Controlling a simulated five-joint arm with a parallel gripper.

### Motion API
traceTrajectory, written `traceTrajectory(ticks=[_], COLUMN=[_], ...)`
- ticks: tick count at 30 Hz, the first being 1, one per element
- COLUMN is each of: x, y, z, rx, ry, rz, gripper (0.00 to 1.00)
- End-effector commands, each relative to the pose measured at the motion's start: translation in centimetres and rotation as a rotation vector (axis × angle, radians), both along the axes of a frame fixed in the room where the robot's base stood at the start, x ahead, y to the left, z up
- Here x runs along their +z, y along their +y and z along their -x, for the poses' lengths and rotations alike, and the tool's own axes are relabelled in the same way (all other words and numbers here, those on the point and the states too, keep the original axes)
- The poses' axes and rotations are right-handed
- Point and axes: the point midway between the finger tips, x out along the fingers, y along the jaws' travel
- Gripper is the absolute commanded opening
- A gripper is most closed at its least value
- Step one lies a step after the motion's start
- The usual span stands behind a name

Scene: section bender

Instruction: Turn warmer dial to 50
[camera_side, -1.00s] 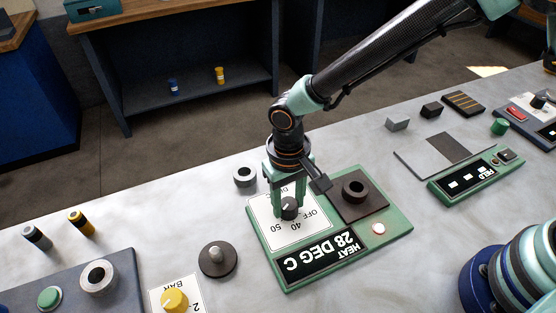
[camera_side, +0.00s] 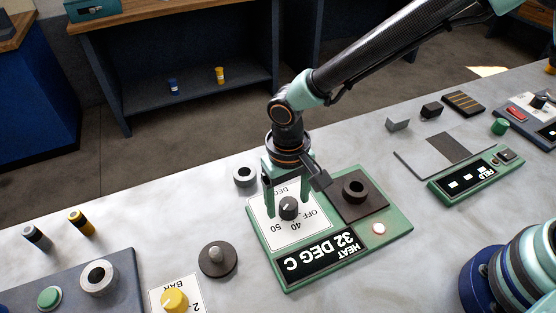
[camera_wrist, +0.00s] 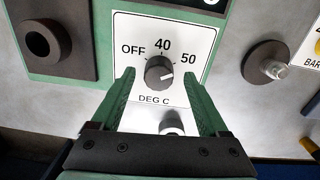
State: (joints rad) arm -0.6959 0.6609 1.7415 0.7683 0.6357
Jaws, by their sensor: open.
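The warmer dial is a dark round knob (camera_side: 289,208) on a white scale plate marked OFF, 40 and 50. The display (camera_side: 318,256) on the green warmer panel reads HEAT 32 DEG C. My gripper (camera_side: 287,211) is open above the dial, one finger on each side of the knob. In the wrist view the fingertips of my gripper (camera_wrist: 157,74) show gaps to the knob on both sides.
A dark block with a round hole (camera_side: 354,189) and a pale button (camera_side: 378,228) sit on the same panel. A dark disc with a peg (camera_side: 217,259) and a yellow knob (camera_side: 174,299) stand to the left.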

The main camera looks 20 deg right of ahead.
Motion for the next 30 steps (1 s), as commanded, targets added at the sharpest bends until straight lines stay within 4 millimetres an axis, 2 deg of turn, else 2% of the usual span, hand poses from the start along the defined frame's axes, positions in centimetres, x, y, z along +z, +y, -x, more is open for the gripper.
traceTrajectory(ticks=[9, 15, 21, 30], x=[6.3, 9.5, 11.0, 11.1], y=[0.2, 0.3, 0.3, 0.2], z=[-0.2, -0.2, -0.2, -0.2], rx=[0.0, 0.001, 0.001, 0.001], ry=[-0.005, -0.003, -0.001, 0.0], rz=[-0.003, -0.002, 0.0, 0.0], gripper=[0.78, 0.78, 0.78, 0.78])
